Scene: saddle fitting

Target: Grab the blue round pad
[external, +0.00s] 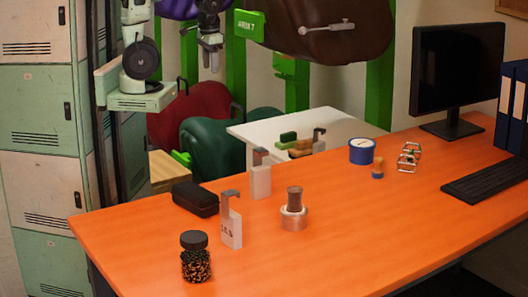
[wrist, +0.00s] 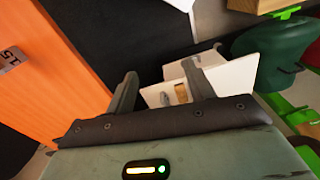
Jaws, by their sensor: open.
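A blue round thing (external: 361,152) with a white label stands on the orange table towards the back right; I cannot tell whether it is the pad or a roll of tape. Beside it is a small piece (external: 377,168) with a tan top and a blue base. Neither can be made out in the wrist view. My gripper (external: 212,62) hangs at the top left of the external view, behind the table and well away from both. Its two fingers (wrist: 160,88) are apart in the wrist view, with nothing seen held between them.
The orange table (external: 390,220) also carries a black case (external: 195,198), a jar (external: 196,258), clamp-like pieces (external: 231,222), a tape stack (external: 294,212), a metal frame (external: 409,157), a keyboard and a monitor (external: 457,75). A white table (external: 333,122) stands behind. Saddles hang on green posts (external: 237,80).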

